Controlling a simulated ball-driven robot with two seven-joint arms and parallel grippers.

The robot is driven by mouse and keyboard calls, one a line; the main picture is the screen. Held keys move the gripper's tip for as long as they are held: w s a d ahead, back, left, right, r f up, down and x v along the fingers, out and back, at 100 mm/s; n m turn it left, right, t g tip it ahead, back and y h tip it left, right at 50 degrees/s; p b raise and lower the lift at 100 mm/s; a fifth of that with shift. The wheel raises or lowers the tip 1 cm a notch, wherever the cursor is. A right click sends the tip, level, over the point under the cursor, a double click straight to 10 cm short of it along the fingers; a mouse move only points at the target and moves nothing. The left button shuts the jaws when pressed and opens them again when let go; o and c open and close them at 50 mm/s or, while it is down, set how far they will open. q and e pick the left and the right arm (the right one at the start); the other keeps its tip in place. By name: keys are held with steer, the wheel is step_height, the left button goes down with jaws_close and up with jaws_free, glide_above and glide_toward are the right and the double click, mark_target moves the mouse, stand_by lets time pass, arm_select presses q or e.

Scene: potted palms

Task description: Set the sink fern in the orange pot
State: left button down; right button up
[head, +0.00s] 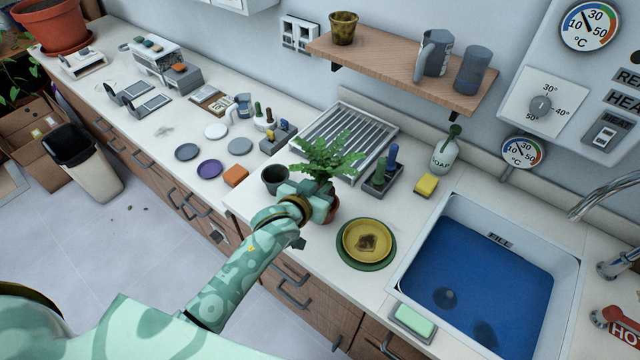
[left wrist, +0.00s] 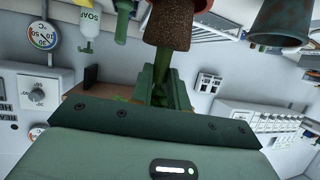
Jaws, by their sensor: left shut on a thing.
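The green fern (head: 328,155) stands over the counter in the head view, its fronds spread above my left gripper (head: 312,192). The left gripper is shut on the fern's stem. In the left wrist view the stem (left wrist: 162,72) runs between the fingers to a bare brown root plug (left wrist: 178,25). The orange pot (head: 334,211) shows partly behind the gripper in the head view. Its orange-red side also shows close to the plug at the top of the left wrist view. I cannot tell whether the plug touches it. My right gripper is not in view.
A dark grey pot (head: 275,178) stands just left of the gripper. A yellow plate (head: 366,240) on a green one lies to the right. A tool holder (head: 382,180) and ribbed drainer (head: 345,133) stand behind. The blue-filled sink (head: 480,280) is further right.

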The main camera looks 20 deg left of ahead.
arm_select(q)
steer(key=shift+f+b, duration=1.9)
steer(key=shift+f, duration=1.35)
steer(key=c, duration=0.8)
jaws_free()
step_height(320, 180, up, 8)
steer(key=p, duration=0.9)
steer(key=shift+r, duration=0.15)
steer(key=shift+s, duration=0.1)
